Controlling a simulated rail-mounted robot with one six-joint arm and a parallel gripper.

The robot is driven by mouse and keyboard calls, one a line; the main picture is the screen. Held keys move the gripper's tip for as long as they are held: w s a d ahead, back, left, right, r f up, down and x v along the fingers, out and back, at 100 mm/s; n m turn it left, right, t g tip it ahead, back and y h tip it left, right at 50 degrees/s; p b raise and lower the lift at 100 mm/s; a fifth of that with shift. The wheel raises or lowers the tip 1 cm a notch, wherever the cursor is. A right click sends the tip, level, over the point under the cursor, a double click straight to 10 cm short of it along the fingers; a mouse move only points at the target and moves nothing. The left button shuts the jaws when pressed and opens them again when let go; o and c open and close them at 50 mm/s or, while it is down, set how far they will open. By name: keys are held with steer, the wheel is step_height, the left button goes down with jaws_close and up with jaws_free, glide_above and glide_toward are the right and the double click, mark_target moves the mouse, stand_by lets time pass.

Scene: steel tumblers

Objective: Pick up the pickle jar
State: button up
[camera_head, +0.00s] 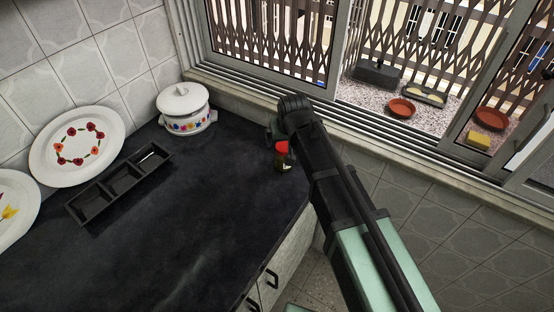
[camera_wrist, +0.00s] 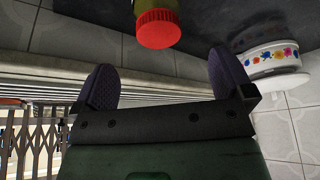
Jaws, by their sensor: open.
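The pickle jar (camera_head: 283,161) has a red lid and a greenish-brown body with a label. It stands upright on the dark counter near its right edge, beside the window wall. My gripper (camera_head: 272,132) is over the counter close to the jar, partly hidden by my own arm in the head view. In the wrist view my gripper (camera_wrist: 162,85) shows two dark fingers spread apart with nothing between them. The jar (camera_wrist: 158,27) appears there beyond the fingertips, its red lid toward the gap and its green body cut off by the picture edge.
A white lidded pot (camera_head: 186,110) stands at the back of the counter (camera_head: 190,220). A black three-part tray (camera_head: 120,184) and a flower-patterned plate (camera_head: 77,147) are at the left. The window frame (camera_head: 240,92) runs behind my gripper. The counter's middle is clear.

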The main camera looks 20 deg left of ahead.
mark_target(284, 146)
steer(key=b+x, duration=0.8)
steer(key=x, duration=0.2)
steer(key=shift+s+d+f, duration=0.1)
steer(key=shift+d+f, duration=0.05)
steer(key=shift+r, duration=0.25)
steer(key=shift+p, duration=0.3)
steer(key=c, duration=1.2)
steer(key=shift+c, duration=0.2)
steer(key=shift+r, duration=0.1)
step_height(284, 146, up, 20)
steer(key=p, duration=2)
